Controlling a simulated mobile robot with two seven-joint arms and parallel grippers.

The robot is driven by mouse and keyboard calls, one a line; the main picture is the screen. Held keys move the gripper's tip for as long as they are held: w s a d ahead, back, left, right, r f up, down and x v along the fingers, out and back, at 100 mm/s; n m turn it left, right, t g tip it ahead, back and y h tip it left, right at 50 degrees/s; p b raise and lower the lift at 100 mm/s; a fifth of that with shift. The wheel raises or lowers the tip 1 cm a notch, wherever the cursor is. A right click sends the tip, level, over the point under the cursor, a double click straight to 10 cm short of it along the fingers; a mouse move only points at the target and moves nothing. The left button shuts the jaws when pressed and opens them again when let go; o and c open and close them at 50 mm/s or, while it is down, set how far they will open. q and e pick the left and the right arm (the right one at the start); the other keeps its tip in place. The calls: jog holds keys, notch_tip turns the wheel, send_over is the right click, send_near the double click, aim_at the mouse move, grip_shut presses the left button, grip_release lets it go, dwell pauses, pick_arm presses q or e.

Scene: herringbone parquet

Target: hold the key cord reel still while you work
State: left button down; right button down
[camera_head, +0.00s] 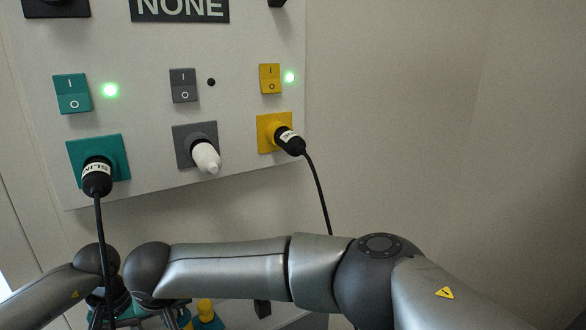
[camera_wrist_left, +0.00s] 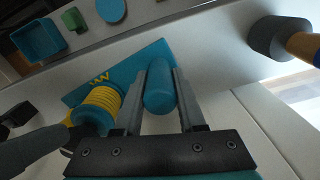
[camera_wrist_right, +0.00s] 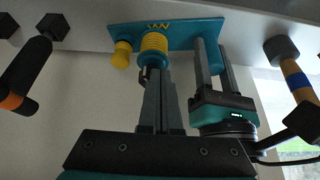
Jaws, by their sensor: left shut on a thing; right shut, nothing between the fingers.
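The key cord reel appears to be the teal plate (camera_wrist_right: 190,33) with a yellow ribbed coil (camera_wrist_right: 155,46) and a yellow knob (camera_wrist_right: 122,54). In the left wrist view the coil (camera_wrist_left: 98,104) has a teal end, and a teal post (camera_wrist_left: 159,88) stands beside it on the plate (camera_wrist_left: 122,72). My left gripper (camera_wrist_left: 160,85) is shut around that post; it shows in the right wrist view (camera_wrist_right: 209,65), right of the coil. My right gripper (camera_wrist_right: 155,80) is shut and empty, its tips just below the coil; contact is unclear. In the head view my arm mostly hides the reel (camera_head: 207,321).
A panel (camera_head: 235,100) above carries teal, grey and yellow switches. Black plugs sit in the teal (camera_head: 97,180) and yellow (camera_head: 290,142) sockets, their cords hanging down. A white plug (camera_head: 206,158) is in the grey socket. Dark-ended handles (camera_wrist_right: 28,75) (camera_wrist_right: 296,80) flank the plate.

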jog(key=shift+r, duration=2.45)
pick_arm(q)
jog(key=shift+c, duration=2.1)
grip_release()
notch_tip(320, 180, up, 8)
jog(key=shift+f, duration=0.2)
